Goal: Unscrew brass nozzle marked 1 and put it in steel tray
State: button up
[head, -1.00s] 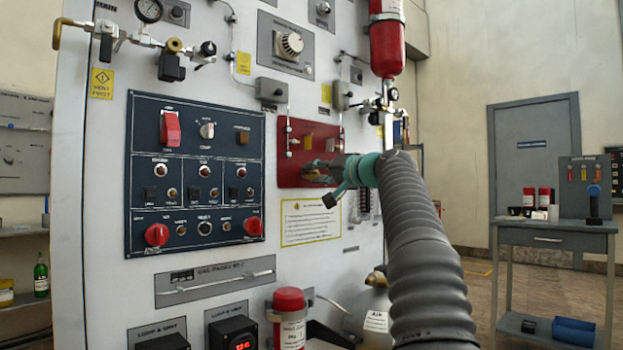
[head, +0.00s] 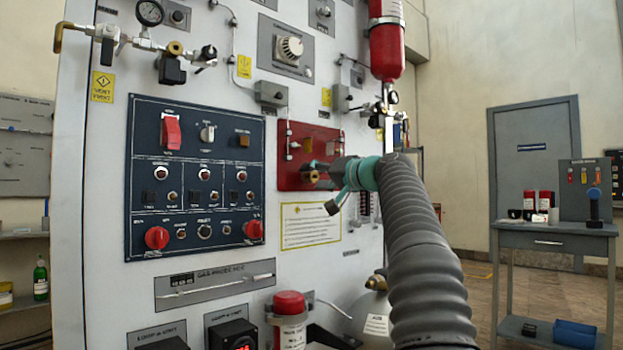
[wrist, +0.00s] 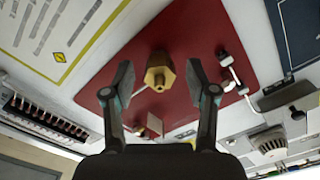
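A brass nozzle (wrist: 159,72) with a hexagonal body sticks out of a red panel (wrist: 190,30) in the wrist view. It shows small and partly covered in the head view (head: 312,177). No number on it is readable. My gripper (wrist: 160,84) is open, with one finger on each side of the nozzle and a visible gap at both sides. In the head view my gripper (head: 322,174) is in front of the lower part of the red panel. I cannot make out a steel tray in either view.
A dark blue switch panel (head: 195,245) is left of the red panel. A red cylinder (head: 386,45) hangs above my arm. A grey side table (head: 555,231) stands at the right, with floor free before it. A white pipe fitting (wrist: 230,70) is close to one finger.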

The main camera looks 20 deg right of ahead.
aim_at(318, 175)
jog(key=shift+v, duration=1.9)
jog(key=m+p, duration=0.2)
jog(key=shift+r+m, duration=0.2)
jog(key=shift+m, duration=0.1)
jog(key=shift+f+m, duration=0.2)
jog(key=shift+m, duration=0.3)
jog(key=shift+r+m+p, duration=0.2)
jog(key=shift+m+p, duration=0.65)
jog(key=shift+m, duration=0.55)
jog(key=shift+f+m, duration=0.2)
jog(key=shift+m, duration=0.1)
